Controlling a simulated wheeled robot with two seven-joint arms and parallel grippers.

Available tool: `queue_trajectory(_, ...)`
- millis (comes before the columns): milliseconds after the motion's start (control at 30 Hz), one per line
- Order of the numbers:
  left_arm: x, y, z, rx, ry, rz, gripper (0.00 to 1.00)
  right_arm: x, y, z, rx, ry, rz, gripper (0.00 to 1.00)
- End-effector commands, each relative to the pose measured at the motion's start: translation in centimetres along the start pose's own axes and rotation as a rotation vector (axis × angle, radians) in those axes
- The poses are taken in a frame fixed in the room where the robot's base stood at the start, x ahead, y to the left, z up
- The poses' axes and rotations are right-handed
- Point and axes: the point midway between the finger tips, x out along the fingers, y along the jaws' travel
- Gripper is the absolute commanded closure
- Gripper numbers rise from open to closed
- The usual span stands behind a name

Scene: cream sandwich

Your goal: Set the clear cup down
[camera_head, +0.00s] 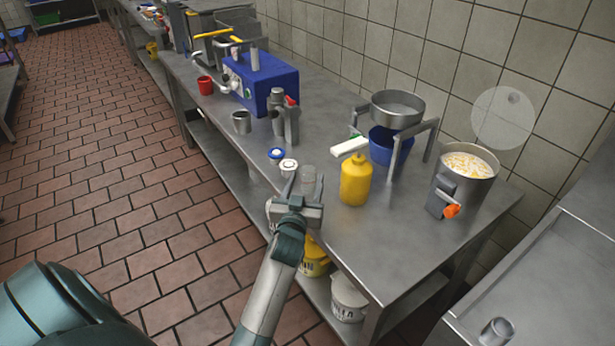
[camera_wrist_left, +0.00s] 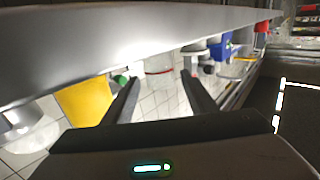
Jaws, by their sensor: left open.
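The clear cup (camera_head: 308,174) stands upright on the steel table near its front edge, left of the yellow bottle. It also shows in the left wrist view (camera_wrist_left: 158,68), where the picture is roughly upside down. My left gripper (camera_head: 304,188) is open at the cup's near side, its two fingers spread apart. In the left wrist view my left gripper (camera_wrist_left: 160,82) shows the cup lying between and just beyond the fingertips. I cannot tell whether a finger touches it. My right gripper is not in view.
A yellow bottle (camera_head: 356,180) stands close on the right, with a blue bucket (camera_head: 391,146) and a filled metal pot (camera_head: 465,167) beyond. Small round lids (camera_head: 288,166) lie left of the cup. The table's front right part is clear.

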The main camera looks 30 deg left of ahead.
Motion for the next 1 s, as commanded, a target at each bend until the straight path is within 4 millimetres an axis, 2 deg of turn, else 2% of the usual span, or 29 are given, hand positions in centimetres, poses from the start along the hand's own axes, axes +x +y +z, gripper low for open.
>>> queue_trajectory(300,-5.9,0.0,0.1,-0.001,-0.001,0.0,0.48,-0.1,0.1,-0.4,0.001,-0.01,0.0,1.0)
queue_trajectory(500,-8.2,0.0,0.1,-0.001,0.0,0.0,0.48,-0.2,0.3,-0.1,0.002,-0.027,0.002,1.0)
queue_trajectory(667,-9.0,0.0,0.0,-0.001,0.001,0.0,0.48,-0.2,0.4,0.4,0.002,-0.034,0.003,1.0)
queue_trajectory(1000,-9.0,0.0,0.0,0.0,0.001,0.0,0.48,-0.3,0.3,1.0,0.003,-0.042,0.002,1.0)
